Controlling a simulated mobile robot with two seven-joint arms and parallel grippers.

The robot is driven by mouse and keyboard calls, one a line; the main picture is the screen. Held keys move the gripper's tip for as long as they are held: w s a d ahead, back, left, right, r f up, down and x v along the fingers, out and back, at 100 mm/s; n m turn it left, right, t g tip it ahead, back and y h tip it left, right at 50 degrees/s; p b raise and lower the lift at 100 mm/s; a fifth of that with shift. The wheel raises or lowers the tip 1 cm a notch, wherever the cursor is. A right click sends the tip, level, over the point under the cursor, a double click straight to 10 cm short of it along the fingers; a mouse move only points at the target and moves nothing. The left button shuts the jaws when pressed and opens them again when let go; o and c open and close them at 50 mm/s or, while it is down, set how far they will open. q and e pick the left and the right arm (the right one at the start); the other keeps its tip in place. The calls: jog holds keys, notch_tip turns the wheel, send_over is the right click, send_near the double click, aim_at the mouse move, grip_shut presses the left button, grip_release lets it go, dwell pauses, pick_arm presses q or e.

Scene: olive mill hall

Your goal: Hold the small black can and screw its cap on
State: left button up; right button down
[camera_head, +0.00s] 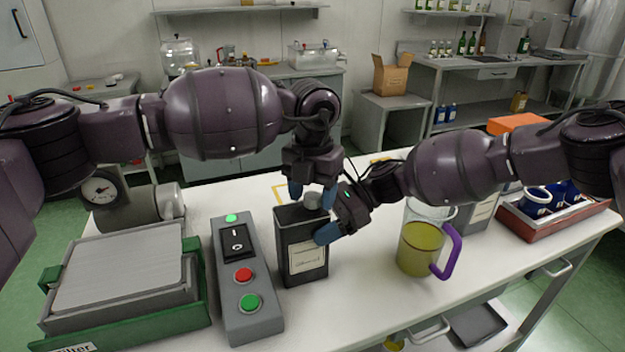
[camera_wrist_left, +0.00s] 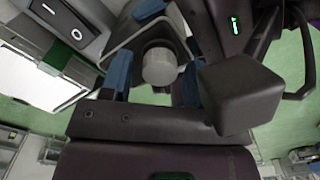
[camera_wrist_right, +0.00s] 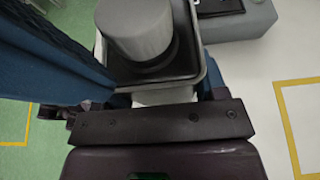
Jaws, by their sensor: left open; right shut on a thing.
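The small black can (camera_head: 302,258) stands upright on the white table, its pale label facing me. A grey cap (camera_head: 313,200) sits at the can's top; it also shows in the left wrist view (camera_wrist_left: 159,66) and large in the right wrist view (camera_wrist_right: 135,27). Whether it is screwed tight cannot be seen. My left gripper (camera_head: 313,196) points down over the cap with its blue fingers open on either side of it. My right gripper (camera_head: 326,228) comes from the right and is shut on the can's upper body. Its far finger is hidden in the head view.
A grey control box (camera_head: 256,325) with a switch and coloured buttons stands close left of the can. A green-framed filter unit (camera_head: 125,328) is further left. A jug of yellow-green liquid with a purple handle (camera_head: 421,250) stands to the right. Bare table lies between can and jug.

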pick_arm(q)
jog(key=shift+f, duration=0.1)
jog(key=shift+c, duration=0.2)
jog(key=c, duration=0.9)
jog(key=m, duration=0.5)
jog(key=shift+m, duration=0.3)
jog(key=m, duration=0.4)
jog(key=shift+m, duration=0.3)
jog(key=o, duration=1)
jog(key=shift+r, duration=2.25)
